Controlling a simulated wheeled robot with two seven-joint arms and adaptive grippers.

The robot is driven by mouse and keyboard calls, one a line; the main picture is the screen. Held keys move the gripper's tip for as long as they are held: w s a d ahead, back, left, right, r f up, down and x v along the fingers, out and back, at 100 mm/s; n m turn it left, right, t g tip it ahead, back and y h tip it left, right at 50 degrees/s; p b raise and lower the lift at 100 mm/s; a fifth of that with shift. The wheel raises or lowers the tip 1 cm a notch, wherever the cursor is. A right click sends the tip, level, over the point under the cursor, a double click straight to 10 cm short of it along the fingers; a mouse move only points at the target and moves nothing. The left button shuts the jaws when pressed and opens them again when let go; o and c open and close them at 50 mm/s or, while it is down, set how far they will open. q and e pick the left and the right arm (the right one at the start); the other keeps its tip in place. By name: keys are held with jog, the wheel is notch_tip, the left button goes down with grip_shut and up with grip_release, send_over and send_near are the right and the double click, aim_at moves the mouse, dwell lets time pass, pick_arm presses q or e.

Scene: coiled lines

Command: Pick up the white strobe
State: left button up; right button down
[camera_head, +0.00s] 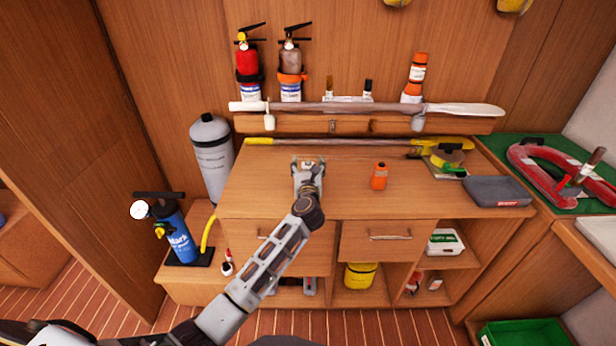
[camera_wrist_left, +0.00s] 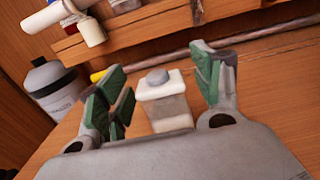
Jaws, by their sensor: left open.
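The white strobe (camera_wrist_left: 168,105) is a small pale block with a rounded grey top, standing upright on the wooden worktop (camera_head: 250,195). In the left wrist view it sits between the green-padded fingers of my left gripper (camera_wrist_left: 163,84), with a gap on each side. The fingers are open and do not appear to touch it. In the head view my left gripper (camera_head: 308,164) is low over the back middle of the worktop and largely hides the strobe. My right gripper is not in view.
An orange canister (camera_head: 379,176) stands right of my left gripper. A yellow-ended pole (camera_head: 345,142) lies behind it, and a paddle (camera_head: 350,107) lies across the shelf above. A dark grey case (camera_head: 497,191) lies at the right. The front worktop is clear.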

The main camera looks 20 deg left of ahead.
pick_arm(q)
jog(key=c, duration=1.2)
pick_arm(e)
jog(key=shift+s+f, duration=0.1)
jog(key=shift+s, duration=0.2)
pick_arm(q)
jog(key=shift+c, duration=0.2)
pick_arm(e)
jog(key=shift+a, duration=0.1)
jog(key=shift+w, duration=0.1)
